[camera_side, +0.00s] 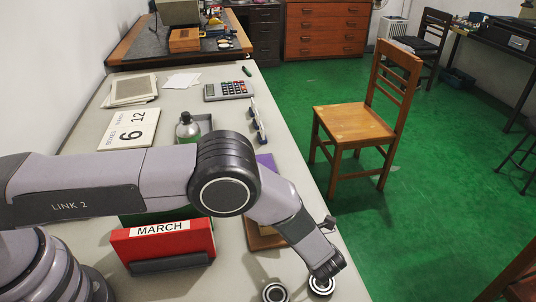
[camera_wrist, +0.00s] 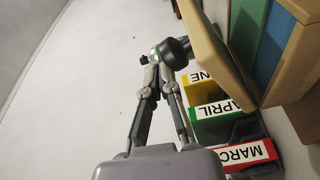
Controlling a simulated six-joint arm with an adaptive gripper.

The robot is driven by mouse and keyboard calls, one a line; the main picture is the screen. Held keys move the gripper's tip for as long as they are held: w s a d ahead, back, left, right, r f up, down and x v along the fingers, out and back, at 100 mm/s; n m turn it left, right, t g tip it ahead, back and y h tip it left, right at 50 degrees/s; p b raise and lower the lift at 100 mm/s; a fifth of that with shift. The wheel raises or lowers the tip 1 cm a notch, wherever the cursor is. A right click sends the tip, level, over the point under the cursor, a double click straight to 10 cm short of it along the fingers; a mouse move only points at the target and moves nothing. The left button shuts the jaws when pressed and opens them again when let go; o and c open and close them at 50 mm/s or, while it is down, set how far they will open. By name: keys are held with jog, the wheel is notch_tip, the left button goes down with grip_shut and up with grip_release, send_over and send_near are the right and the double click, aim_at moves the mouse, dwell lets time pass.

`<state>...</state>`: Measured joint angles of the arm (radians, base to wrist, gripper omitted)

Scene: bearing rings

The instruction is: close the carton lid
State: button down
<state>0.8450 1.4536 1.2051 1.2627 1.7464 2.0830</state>
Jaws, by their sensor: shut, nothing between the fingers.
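I cannot clearly make out the carton or its lid in either view. A tan, board-like panel (camera_wrist: 215,50) stands at the upper right of the wrist view, beside green and blue upright pieces. It may be part of the carton, but I cannot tell. My gripper (camera_wrist: 156,66) is shut and empty, left of this panel and apart from it. A dark round-ended bottle with green on it (camera_wrist: 174,51) shows just beyond the fingertips; I cannot tell whether they touch. In the side view my arm hides the fingers and much of the table behind it.
A red MARCH box (camera_side: 163,247) stands near the table front; a green APRIL box (camera_wrist: 225,108) is beside it in the wrist view. A calculator (camera_side: 229,90) and calendar card (camera_side: 129,129) lie farther back.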

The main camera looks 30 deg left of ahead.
jog(key=shift+w+d+f, duration=0.5)
jog(key=shift+w+d, duration=0.05)
jog(key=shift+w+d+f+m+t+y, duration=0.15)
jog(key=shift+w+d+f+m, duration=0.15)
jog(key=shift+m, duration=0.45)
jog(key=shift+w+d+f+m+t+y, duration=0.15)
jog(key=shift+f+m, duration=0.25)
jog(key=shift+m, duration=0.35)
jog(key=shift+f, duration=0.2)
jog(key=shift+d, duration=0.1)
